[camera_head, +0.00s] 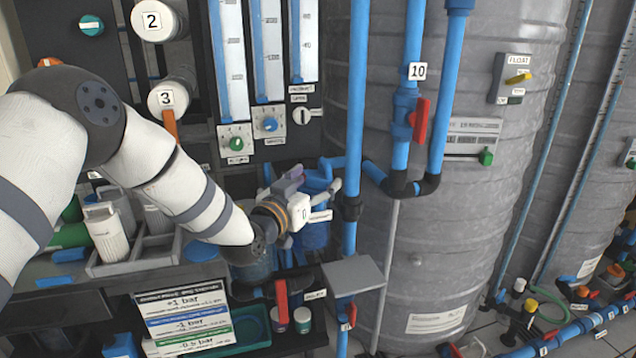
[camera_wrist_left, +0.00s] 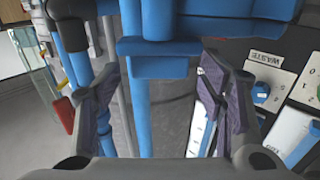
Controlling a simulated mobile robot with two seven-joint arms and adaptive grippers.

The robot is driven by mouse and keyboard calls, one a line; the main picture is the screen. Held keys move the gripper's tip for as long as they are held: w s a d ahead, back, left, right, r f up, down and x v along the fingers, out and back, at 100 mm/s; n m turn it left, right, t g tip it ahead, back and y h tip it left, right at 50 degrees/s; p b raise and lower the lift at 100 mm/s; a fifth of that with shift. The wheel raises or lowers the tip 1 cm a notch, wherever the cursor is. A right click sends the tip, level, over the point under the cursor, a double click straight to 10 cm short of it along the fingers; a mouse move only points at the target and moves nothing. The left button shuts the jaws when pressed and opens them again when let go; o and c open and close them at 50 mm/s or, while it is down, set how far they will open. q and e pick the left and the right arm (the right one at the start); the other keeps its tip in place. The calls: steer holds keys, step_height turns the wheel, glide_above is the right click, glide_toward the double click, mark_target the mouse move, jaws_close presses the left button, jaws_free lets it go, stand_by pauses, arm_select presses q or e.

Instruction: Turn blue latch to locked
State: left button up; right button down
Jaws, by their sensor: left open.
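My left gripper (camera_head: 288,183) is at the middle of the head view, in front of blue pipework below the dial panel. Its wrist hides part of that pipework. In the left wrist view the gripper (camera_wrist_left: 155,100) is open, its two purple-grey fingers wide apart. A vertical blue pipe (camera_wrist_left: 141,115) and a wider blue fitting (camera_wrist_left: 155,48) show between and beyond the fingers; I cannot tell whether either finger touches them. No part is clearly recognisable as the blue latch, and no locked marking is readable. My right gripper is not in view.
A red valve handle (camera_head: 419,120) sits on the pipe labelled 10. A grey plate (camera_head: 352,275) juts out below my gripper. A blue knob (camera_head: 270,124) is on the panel above. A large grey tank (camera_head: 480,210) stands to the right. Sign cards (camera_head: 188,322) stand lower left.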

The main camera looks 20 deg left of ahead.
arm_select(q)
steer(key=shift+w+d, duration=0.15)
steer(key=shift+w, duration=0.65)
steer(key=shift+c, duration=0.5)
steer(key=c, duration=1.1)
